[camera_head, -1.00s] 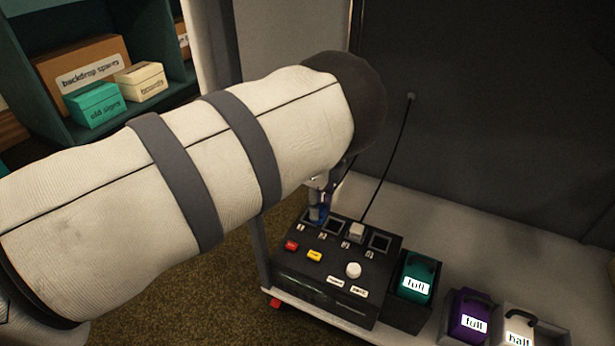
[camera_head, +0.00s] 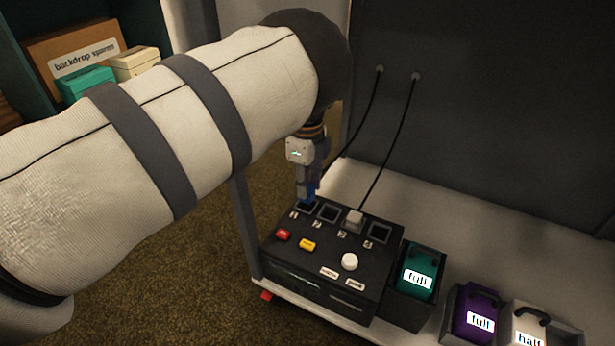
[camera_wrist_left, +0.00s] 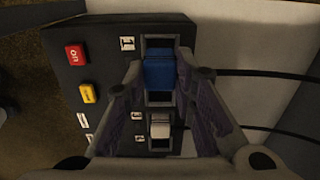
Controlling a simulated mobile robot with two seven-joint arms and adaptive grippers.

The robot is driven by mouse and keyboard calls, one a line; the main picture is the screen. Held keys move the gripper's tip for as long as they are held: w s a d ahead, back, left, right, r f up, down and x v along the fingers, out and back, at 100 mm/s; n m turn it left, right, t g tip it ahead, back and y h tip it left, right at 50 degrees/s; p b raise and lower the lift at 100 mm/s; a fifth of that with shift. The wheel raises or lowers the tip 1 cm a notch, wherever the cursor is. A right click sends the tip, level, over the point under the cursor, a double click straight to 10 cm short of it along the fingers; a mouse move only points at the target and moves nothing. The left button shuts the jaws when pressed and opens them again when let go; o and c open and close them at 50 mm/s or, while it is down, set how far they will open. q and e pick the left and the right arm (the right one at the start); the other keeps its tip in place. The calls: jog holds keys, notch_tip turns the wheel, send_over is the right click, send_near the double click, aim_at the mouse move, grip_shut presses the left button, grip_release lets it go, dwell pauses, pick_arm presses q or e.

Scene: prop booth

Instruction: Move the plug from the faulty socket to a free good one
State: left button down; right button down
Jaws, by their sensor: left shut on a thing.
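A black panel (camera_head: 325,292) has a row of numbered square sockets. My left gripper (camera_head: 309,186) points down and is shut on a blue plug (camera_wrist_left: 160,72), which also shows in the head view (camera_head: 310,193). The plug is over socket 1 (camera_head: 303,207), whose dark opening partly shows. I cannot tell whether its lower end is still inside. Socket 2 (camera_head: 328,213) and socket 4 (camera_head: 378,233) look empty. A white plug (camera_head: 354,217) sits in socket 3; it also shows in the wrist view (camera_wrist_left: 160,128). My right gripper is not in view.
The panel carries a red button (camera_head: 283,235), a yellow button (camera_head: 307,245) and a white knob (camera_head: 349,261). Two black cables (camera_head: 387,140) run from the dark back wall. Teal (camera_head: 419,265), purple (camera_head: 475,309) and white (camera_head: 528,322) labelled blocks stand to the right.

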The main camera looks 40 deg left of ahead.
pick_arm(q)
jog(key=shift+f, duration=0.4)
dwell(0.4)
jog(key=shift+f+b, duration=0.8)
jog(key=shift+f, duration=0.5)
jog(key=c, duration=1.2)
grip_release()
jog(key=shift+c, duration=0.2)
notch_tip(320, 180, up, 8)
jog(key=shift+f, duration=0.2)
jog(key=shift+f, duration=0.15)
